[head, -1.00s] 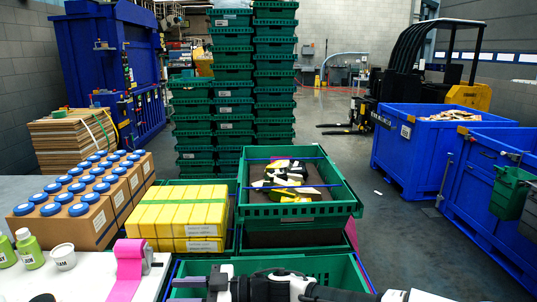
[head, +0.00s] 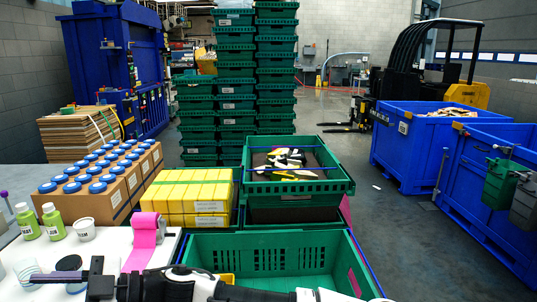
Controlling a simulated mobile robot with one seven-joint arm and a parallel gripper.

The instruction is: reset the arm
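My arm lies across the bottom edge of the head view, mostly black and white. My gripper (head: 70,279) is at its left end, low over the white table and close to a clear cup and a dark round lid. A dark finger points left. The gap between the fingers is not clear, and I see nothing held.
A green crate (head: 285,254) with a little yellow inside stands just behind my arm. Behind it are yellow packs (head: 190,198) and a crate of mixed packages (head: 340,187). Bottles (head: 53,222) and a pink roll (head: 143,240) stand on the white table (head: 105,250).

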